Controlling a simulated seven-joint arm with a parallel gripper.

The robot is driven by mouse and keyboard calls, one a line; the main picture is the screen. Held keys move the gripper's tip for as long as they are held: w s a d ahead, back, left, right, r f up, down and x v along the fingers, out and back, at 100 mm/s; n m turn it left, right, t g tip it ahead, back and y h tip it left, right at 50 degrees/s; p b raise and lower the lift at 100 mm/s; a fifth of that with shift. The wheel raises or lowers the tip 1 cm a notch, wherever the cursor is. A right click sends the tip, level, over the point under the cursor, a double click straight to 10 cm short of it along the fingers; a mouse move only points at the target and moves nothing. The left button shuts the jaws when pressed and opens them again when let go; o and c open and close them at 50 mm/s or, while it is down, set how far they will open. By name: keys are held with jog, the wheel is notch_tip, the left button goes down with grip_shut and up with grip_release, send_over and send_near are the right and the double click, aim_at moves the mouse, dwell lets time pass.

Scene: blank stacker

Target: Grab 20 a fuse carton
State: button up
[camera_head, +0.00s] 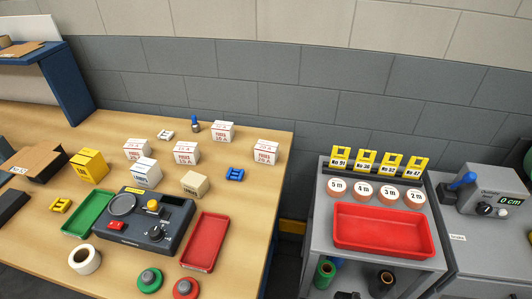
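Several small white cartons with red lettering stand on the wooden table: one carton at the back (222,132), one at the right (265,152), one in the middle (186,153) and one at the left (136,149). Their red print looks like "FUSE" with a rating, but the numbers are too small to read surely, so I cannot tell which is the 20 A one. A white box with dark print (146,173) stands in front of them. All cartons stand upright and apart. My gripper is not in view.
A yellow box (89,166), a tan box (194,184), a dark device (145,219), a green tray (90,213) and a red tray (205,242) share the wooden table (245,210). A grey cart with a red bin (382,229) stands right, across a gap.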

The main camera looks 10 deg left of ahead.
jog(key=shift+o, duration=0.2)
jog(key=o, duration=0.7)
